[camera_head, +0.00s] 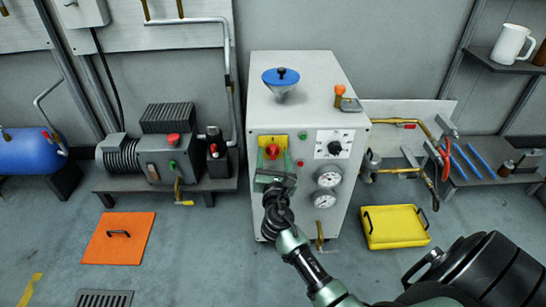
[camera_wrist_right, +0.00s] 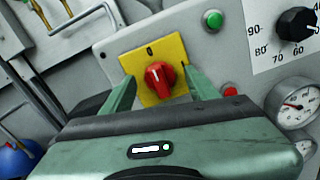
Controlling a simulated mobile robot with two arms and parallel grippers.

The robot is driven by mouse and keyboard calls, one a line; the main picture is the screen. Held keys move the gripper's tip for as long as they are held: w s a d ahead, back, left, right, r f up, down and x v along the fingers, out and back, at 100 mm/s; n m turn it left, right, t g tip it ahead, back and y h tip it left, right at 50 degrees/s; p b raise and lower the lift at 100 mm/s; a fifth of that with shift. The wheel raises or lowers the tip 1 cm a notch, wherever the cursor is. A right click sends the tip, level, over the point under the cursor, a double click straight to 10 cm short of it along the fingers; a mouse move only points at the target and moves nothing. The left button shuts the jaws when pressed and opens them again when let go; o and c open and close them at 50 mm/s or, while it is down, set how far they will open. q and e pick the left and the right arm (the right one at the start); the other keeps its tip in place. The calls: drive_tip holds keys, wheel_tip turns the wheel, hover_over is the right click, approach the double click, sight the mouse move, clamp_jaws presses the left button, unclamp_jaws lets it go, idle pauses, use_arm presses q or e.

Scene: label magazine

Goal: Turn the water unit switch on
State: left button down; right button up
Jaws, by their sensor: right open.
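The water unit (camera_head: 290,110) is a white cabinet standing against the back wall. Its switch is a red rotary knob (camera_head: 272,151) on a yellow plate (camera_head: 265,140), high on the left of the front face. In the right wrist view the red knob (camera_wrist_right: 160,77) sits upright in line with the "0" mark at the top of the plate (camera_wrist_right: 150,55). My right gripper (camera_head: 274,163) is open in front of the switch. Its green fingers (camera_wrist_right: 160,92) are on either side of the knob, with gaps visible. I cannot tell how deep they reach. My left gripper is out of view.
Beside the switch are a green button (camera_wrist_right: 213,19), a red lamp (camera_wrist_right: 230,89), a black dial (camera_head: 334,147) and gauges (camera_head: 328,179).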

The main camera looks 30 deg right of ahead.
drive_tip(key=shift+w+d, duration=0.15)
drive_tip(key=shift+w, duration=0.1)
clamp_jaws()
